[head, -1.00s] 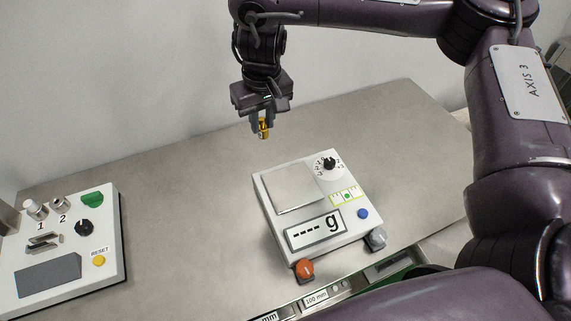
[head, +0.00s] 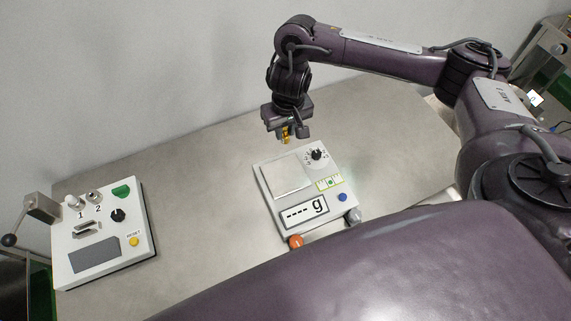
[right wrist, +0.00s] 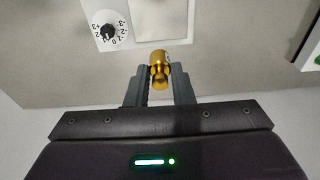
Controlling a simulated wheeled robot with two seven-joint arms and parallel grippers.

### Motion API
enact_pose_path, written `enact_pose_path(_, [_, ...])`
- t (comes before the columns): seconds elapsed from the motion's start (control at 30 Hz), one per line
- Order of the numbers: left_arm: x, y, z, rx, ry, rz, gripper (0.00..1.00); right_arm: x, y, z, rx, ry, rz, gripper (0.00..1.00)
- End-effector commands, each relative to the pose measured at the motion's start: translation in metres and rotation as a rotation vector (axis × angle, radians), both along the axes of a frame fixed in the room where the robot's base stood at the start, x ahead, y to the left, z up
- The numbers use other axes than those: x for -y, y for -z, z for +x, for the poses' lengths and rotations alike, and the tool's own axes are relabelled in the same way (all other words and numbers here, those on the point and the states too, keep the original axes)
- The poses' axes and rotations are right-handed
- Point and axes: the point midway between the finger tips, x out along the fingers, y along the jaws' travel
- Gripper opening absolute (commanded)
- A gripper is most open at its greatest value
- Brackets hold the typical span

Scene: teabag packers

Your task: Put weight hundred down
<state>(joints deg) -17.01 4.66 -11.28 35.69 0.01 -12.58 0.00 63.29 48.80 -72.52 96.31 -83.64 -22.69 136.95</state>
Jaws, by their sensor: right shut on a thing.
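The weight hundred is a small brass weight (right wrist: 159,66) with a knob, held between the fingers of my right gripper (right wrist: 159,84) in the right wrist view. In the head view the weight (head: 285,136) hangs under my right gripper (head: 286,130), above the table just behind the scale (head: 303,186). The gripper is shut on it. The scale is white with a bare square pan (head: 287,176), and its display reads dashes and "g". The weight appears apart from the pan. My left gripper is not in view.
A white panel box (head: 100,235) with a lever, knobs and a yellow reset button stands at the left.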

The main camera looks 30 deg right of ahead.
Motion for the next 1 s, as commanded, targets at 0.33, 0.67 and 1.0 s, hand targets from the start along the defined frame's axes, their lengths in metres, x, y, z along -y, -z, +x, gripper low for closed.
enact_pose_path(0.33, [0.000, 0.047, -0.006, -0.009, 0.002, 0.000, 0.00, -0.001, 0.099, -0.002, -0.009, 0.004, 0.004, 0.00])
enact_pose_path(0.67, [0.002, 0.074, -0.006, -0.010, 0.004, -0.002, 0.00, 0.000, 0.144, 0.000, -0.002, 0.001, 0.000, 0.00])
enact_pose_path(1.0, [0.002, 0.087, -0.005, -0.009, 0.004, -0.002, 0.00, 0.000, 0.184, -0.001, -0.004, 0.001, 0.000, 0.00])
